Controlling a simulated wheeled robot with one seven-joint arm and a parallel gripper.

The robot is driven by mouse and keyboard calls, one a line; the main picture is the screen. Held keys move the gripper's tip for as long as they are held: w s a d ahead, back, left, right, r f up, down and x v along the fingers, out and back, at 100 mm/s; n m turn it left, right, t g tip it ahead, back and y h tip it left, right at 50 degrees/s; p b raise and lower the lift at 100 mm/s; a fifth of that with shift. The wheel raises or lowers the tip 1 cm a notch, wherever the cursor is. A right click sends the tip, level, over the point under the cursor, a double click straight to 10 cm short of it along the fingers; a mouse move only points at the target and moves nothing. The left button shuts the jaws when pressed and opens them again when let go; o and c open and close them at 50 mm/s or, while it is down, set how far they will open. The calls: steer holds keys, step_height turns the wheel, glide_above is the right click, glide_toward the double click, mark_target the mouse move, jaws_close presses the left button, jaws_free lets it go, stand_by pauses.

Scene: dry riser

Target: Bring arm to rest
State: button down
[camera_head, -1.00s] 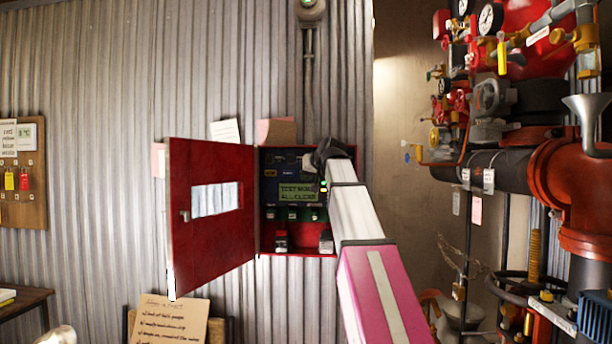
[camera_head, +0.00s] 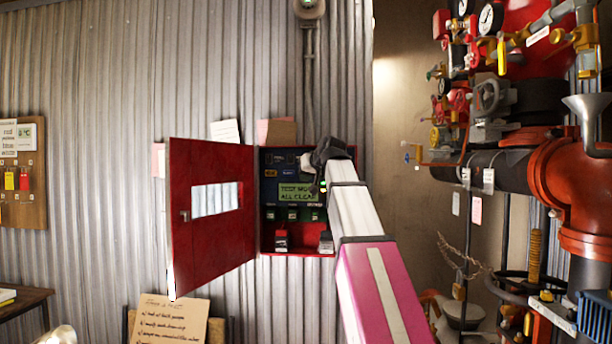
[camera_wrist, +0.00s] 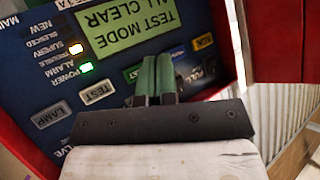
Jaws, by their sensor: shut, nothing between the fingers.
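My gripper (camera_wrist: 154,76) is shut and empty, its green fingertips together in front of the blue face of the alarm panel. In the wrist view the panel's display (camera_wrist: 125,27) appears upside down and reads "TEST MODE ALL CLEAR". A yellow and a green light are lit beside it, and "LAMP" and "TEST" buttons lie near the fingers. I cannot tell whether the fingertips touch the panel. In the head view my arm reaches to the right side of the open red panel box (camera_head: 300,251), and my wrist hides part of its face.
The box's red door (camera_head: 212,245) hangs open to the left. Red pipework with valves and gauges (camera_head: 490,18) fills the right side. A tag board (camera_head: 35,210) hangs at far left. A handwritten sign (camera_head: 172,318) stands below the box, with a wooden table (camera_head: 30,300) at lower left.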

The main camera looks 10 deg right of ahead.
step_height(320, 180, down, 41)
steer(key=s+m+g+h, duration=0.1)
steer(key=s+g+h, duration=0.2)
steer(key=g, duration=0.3)
steer(key=s+f+g, duration=0.1)
steer(key=s+f, duration=0.5)
steer(key=f, duration=0.4)
steer(key=s+d+f+g+h, duration=0.1)
steer(key=s+f+g, duration=0.1)
steer(key=s+f, duration=0.5)
steer(key=s+d+f+g, duration=0.1)
steer(key=s+f+g, duration=0.1)
steer(key=s+f, duration=0.5)
step_height(320, 180, down, 6)
steer(key=shift+s+f+m+h, duration=0.1)
steer(key=shift+s+m+h, duration=0.15)
steer(key=shift+m+h, duration=0.15)
